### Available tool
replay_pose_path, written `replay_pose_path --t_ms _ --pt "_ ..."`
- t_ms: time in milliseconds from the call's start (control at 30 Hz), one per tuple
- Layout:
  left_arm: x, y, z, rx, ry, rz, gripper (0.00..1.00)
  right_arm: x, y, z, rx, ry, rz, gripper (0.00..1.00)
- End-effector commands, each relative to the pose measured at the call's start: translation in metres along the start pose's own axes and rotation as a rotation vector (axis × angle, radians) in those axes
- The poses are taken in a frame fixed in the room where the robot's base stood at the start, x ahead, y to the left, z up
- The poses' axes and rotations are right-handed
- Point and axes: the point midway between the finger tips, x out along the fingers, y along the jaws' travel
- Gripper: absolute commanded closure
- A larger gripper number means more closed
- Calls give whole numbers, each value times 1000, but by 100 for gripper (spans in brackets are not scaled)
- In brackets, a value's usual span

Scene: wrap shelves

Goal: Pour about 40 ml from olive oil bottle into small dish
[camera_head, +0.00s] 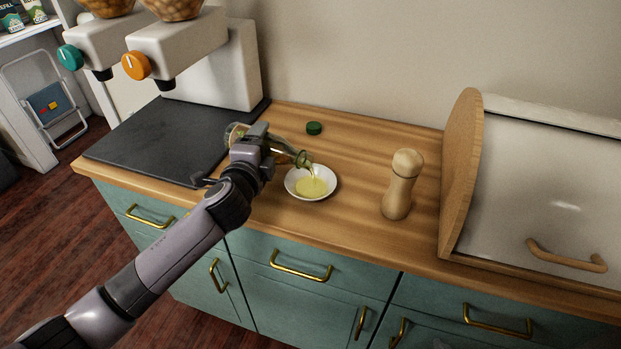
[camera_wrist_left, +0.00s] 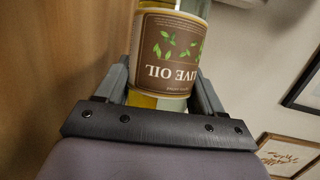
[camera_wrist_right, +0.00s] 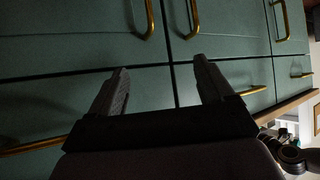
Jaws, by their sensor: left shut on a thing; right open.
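The olive oil bottle (camera_wrist_left: 172,50) is clasped in my left gripper (camera_head: 262,145), with its brown label facing the left wrist camera. In the head view the bottle (camera_head: 301,158) is tipped well over, its neck pointing right and down. A thin stream of oil runs from its mouth into the small white dish (camera_head: 291,190). A shallow pool of yellow oil (camera_head: 311,187) covers the dish's bottom. My left gripper hides the bottle's middle in the head view. My right gripper (camera_wrist_right: 160,85) is open and empty in front of the green cabinet doors.
A green cap (camera_head: 314,128) lies on the wooden counter (camera_head: 350,160) behind the dish. A wooden pepper mill (camera_head: 402,184) stands upright to the right, and a bread box (camera_head: 462,170) beyond it. A dark slab (camera_head: 150,138) and a dispenser (camera_head: 235,65) are at left.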

Motion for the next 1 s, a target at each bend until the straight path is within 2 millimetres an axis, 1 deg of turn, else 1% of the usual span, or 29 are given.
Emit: replay_pose_path --t_ms 33,400,467,500,567,600,633,733,867,1000 --pt "0 -3 0 -1 1 -4 84 0 0 0 0 0 0 19" --pt "0 -4 0 -2 1 -4 84 -1 0 -1 0 0 0 19" --pt "-1 -12 0 -42 6 12 84 -7 0 -9 0 -2 0 19" --pt "-2 -20 1 -98 14 34 84 -14 0 -17 0 -5 0 19" --pt "-1 -10 1 -204 30 82 84 -14 0 -18 0 0 0 19" --pt "-1 -8 0 -269 39 109 84 -16 0 -22 0 4 0 19" --pt "-3 -16 -2 -292 43 119 84 -24 0 -32 0 2 0 19" --pt "-4 -19 -4 -366 53 149 84 -32 0 -43 0 1 0 19" --pt "-3 -13 -4 -387 56 157 84 -30 0 -43 0 7 0 19" --pt "-3 -12 -4 -384 56 156 84 -29 0 -40 0 2 0 19"
